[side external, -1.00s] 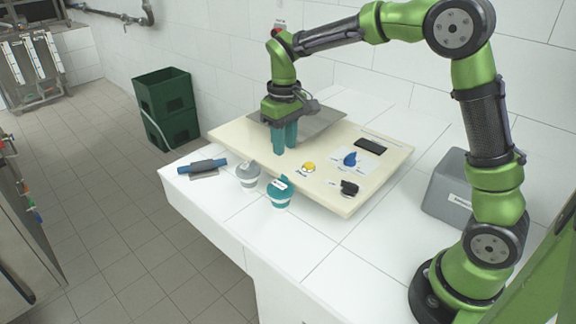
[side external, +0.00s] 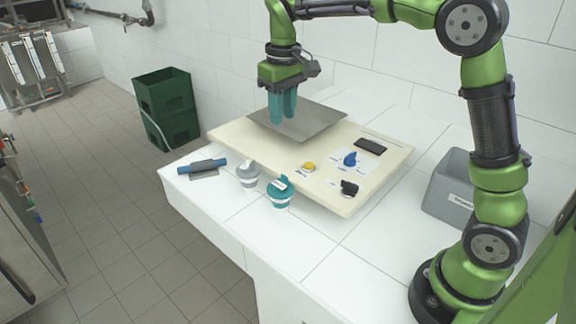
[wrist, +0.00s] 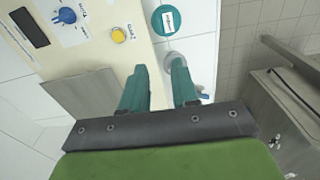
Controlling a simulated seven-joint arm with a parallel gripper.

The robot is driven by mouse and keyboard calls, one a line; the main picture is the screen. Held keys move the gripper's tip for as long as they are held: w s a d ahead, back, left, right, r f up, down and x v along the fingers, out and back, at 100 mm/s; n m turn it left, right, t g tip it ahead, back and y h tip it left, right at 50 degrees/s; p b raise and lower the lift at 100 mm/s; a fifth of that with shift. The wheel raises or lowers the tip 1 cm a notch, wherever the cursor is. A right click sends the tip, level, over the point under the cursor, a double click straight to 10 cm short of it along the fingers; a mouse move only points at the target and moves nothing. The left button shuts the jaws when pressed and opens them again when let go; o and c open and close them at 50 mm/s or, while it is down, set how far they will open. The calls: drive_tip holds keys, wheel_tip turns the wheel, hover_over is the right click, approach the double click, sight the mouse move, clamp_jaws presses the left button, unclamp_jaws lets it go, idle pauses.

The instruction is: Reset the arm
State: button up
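My green arm holds my gripper (side external: 283,120) raised above the grey metal plate on the cream panel (side external: 240,139). The gripper points down. In the wrist view its two teal fingers (wrist: 159,68) stand apart with nothing between them. The panel carries a yellow button (side external: 308,167), a blue knob (side external: 350,159), a black knob (side external: 349,188) and a dark display (side external: 370,146). A grey cup (side external: 247,177) and a teal cup (side external: 280,194), both lidded, stand upright in front of the panel, clear of the gripper.
The grey metal plate (side external: 318,127) lies at the back of the panel. A blue-handled tool (side external: 203,167) lies at the counter's left edge. A grey bin (side external: 449,192) stands near my base at right. White wall tiles stand behind.

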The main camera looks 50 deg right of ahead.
drive_tip(key=s+a+m+t+y, duration=0.2)
drive_tip(key=s+t, duration=0.4)
drive_tip(key=s, duration=1.5)
drive_tip(key=shift+a+f+m+t, duration=0.15)
drive_tip(key=shift+a+m+t, duration=0.2)
drive_tip(key=shift+m, duration=0.45)
drive_tip(key=shift+d, duration=0.1)
